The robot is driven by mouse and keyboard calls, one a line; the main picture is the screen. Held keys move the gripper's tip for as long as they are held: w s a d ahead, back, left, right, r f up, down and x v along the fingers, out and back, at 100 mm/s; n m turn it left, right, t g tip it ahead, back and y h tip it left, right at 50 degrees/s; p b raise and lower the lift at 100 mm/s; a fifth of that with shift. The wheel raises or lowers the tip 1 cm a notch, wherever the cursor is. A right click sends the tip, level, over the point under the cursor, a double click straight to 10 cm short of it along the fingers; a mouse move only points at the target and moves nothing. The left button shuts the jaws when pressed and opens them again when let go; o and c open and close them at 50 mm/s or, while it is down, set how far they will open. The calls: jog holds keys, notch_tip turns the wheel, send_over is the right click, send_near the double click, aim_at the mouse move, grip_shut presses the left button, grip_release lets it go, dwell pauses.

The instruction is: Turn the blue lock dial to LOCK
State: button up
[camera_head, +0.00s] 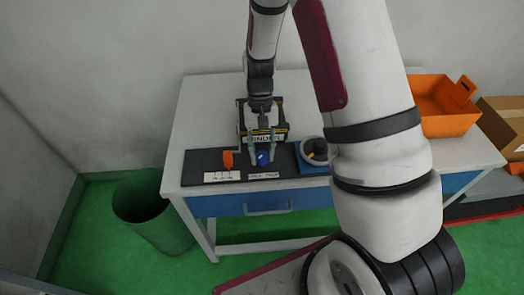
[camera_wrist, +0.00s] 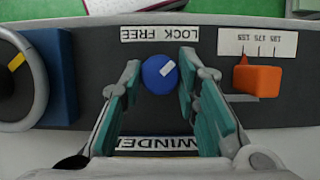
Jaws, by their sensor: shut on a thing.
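The blue lock dial (camera_wrist: 156,77) sits on the dark panel and shows small in the head view (camera_head: 263,159). Its white pointer mark slants up and to the right in the wrist view, toward the LOCK side of the label. The LOCK FREE label (camera_wrist: 160,33) is upside down there, with LOCK on the right. My gripper (camera_wrist: 159,76) points down over the panel, one fingertip on each side of the dial, shut on it. It also shows in the head view (camera_head: 262,157).
An orange slider (camera_wrist: 258,79) with a numbered scale (camera_wrist: 258,43) is close beside one finger. A grey-rimmed wheel on a blue base (camera_wrist: 57,75) is on the other side. The WINDER block (camera_head: 277,133) stands behind. An orange bin (camera_head: 438,122) is at the right.

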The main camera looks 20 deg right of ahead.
dwell(0.3)
jog(key=o, duration=1.2)
jog(key=shift+c, duration=0.2)
jog(key=shift+r, duration=0.1)
jog(key=v, duration=1.1)
jog(key=shift+r, duration=0.4)
jog(key=shift+w+d, duration=0.1)
